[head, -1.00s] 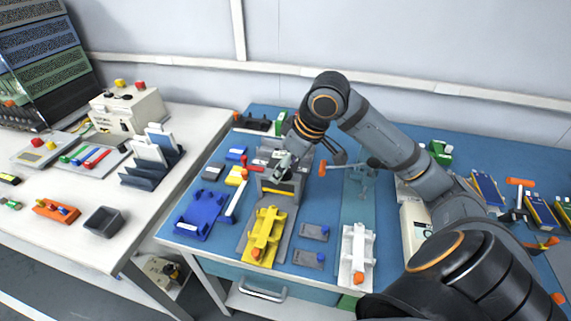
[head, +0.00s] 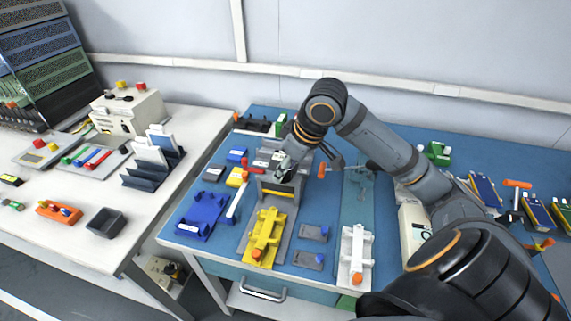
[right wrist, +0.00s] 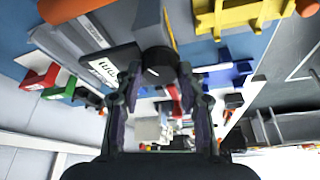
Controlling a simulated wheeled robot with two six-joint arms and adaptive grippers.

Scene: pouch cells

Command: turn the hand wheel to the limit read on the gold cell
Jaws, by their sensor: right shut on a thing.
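My right gripper (head: 284,166) reaches down to the grey press-like fixture (head: 281,189) in the middle of the blue table. In the right wrist view its two fingers (right wrist: 158,78) are on either side of a dark round knob (right wrist: 156,58), which looks like the hand wheel, and are shut on it. A pale mark shows on the knob's face. A white label or display (right wrist: 106,68) with dark characters sits beside it, too blurred to read. I cannot tell which thing is the gold cell. My left gripper is out of view.
A yellow holder (head: 266,236), a blue holder (head: 203,213) and a white holder (head: 355,255) stand along the table's front. An orange-ended lever (head: 322,170) is close right of the gripper. Several blue-and-yellow pieces (head: 538,214) lie at the right.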

